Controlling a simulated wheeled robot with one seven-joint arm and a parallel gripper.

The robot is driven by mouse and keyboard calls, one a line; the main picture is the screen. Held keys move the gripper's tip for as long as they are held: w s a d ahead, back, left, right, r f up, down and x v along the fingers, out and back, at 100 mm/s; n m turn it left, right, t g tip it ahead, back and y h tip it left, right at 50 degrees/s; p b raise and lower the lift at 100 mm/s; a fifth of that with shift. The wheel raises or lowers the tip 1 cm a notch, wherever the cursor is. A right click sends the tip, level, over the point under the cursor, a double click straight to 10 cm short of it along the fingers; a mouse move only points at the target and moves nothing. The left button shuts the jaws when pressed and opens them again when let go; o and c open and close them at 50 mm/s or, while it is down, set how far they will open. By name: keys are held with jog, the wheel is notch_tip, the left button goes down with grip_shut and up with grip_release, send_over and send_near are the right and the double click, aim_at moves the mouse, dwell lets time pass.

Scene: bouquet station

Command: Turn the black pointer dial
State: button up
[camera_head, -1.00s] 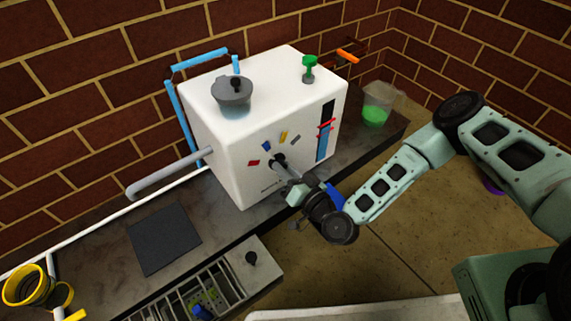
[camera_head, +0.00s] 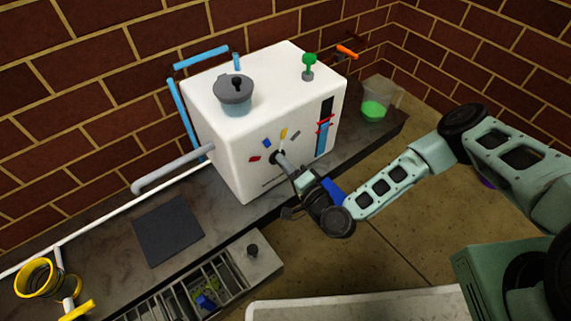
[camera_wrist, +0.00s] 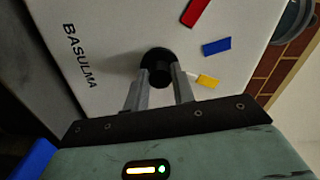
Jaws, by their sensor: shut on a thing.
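The black pointer dial (camera_wrist: 158,62) sits on the front face of the white machine (camera_head: 232,165). Red, blue, yellow and grey marks surround it in an arc. In the head view my gripper (camera_head: 288,166) reaches the machine's face from the lower right. The dial's pointer direction is hard to tell.
A grey lidded pot (camera_head: 233,93) and a green knob (camera_head: 309,63) are on the machine's top. A grey spout (camera_head: 172,169) sticks out left. A beaker of green liquid (camera_head: 376,98) stands at right. A dark mat (camera_head: 168,231) and a slotted tray (camera_head: 200,290) are in front.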

jog(key=shift+m, duration=0.3)
jog(key=o, duration=1)
